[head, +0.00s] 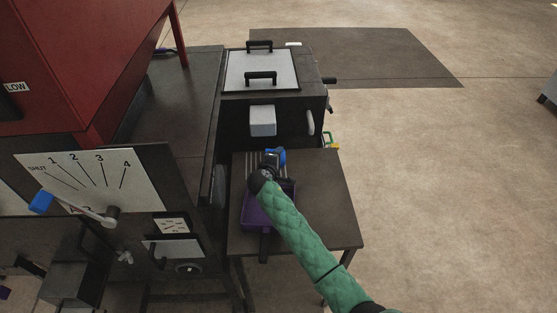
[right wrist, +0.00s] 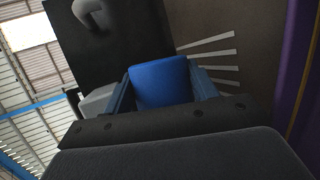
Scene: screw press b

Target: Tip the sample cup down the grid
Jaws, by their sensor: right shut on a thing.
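My right gripper (head: 274,157) reaches over the small side table and is shut on a blue thing (head: 282,154), which looks like the sample cup. In the right wrist view this blue cup (right wrist: 160,82) sits between the two blue-grey fingers of the right gripper (right wrist: 163,92). Its opening and contents cannot be made out. Pale parallel bars (head: 252,160), likely the grid, lie just left of the gripper, partly hidden by it. They also show as pale strips in the right wrist view (right wrist: 208,50). My left gripper is not in view.
A purple tray (head: 250,215) stands on the side table (head: 325,205), partly under my right forearm. Behind is a dark machine box with a handled white lid (head: 262,70) and a white block (head: 262,120). A dial panel (head: 90,178) stands at left. The table's right side is clear.

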